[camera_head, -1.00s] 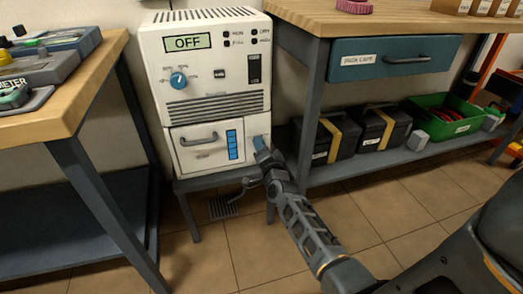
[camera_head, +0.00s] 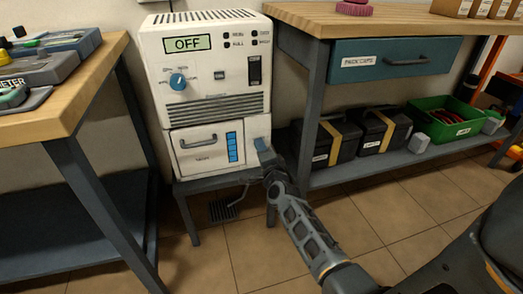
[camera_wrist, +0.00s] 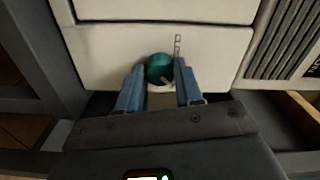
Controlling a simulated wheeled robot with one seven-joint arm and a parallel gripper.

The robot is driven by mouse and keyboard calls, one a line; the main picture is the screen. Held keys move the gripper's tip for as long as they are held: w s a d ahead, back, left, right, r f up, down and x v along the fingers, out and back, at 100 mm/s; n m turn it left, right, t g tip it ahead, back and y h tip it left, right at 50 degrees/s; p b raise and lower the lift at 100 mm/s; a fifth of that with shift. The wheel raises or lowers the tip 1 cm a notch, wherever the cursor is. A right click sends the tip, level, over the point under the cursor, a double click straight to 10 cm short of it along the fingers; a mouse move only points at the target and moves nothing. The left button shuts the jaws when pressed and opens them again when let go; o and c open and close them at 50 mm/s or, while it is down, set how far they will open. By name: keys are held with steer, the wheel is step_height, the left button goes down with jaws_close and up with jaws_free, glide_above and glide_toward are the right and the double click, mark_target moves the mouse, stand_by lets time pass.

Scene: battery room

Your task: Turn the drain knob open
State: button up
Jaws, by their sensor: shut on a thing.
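The drain knob (camera_wrist: 158,66) is a round green knob low on the white front of the unit (camera_head: 205,95), seen in the wrist view. My gripper (camera_wrist: 159,78) has its two blue fingers on either side of the knob and is shut on it. A small valve-like symbol is printed on the panel just right of the knob. In the head view my gripper (camera_head: 262,148) reaches the lower right of the unit's front, and the knob is hidden behind it. The unit's display (camera_head: 188,44) reads OFF.
The unit has a blue dial (camera_head: 178,82) and a handled tank drawer (camera_head: 205,148). A workbench leg (camera_head: 312,110) stands close right of my gripper. Black cases and a green bin (camera_head: 445,118) sit on the right lower shelf. A floor drain (camera_head: 222,212) lies below.

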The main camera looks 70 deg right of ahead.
steer(key=shift+f, duration=0.1)
steer(key=o, duration=1)
steer(key=shift+o, duration=0.2)
steer(key=shift+s+a, duration=0.1)
steer(key=p+v, duration=0.3)
steer(key=v, duration=0.4)
steer(key=shift+s+a, duration=0.15)
steer(key=shift+a, duration=0.1)
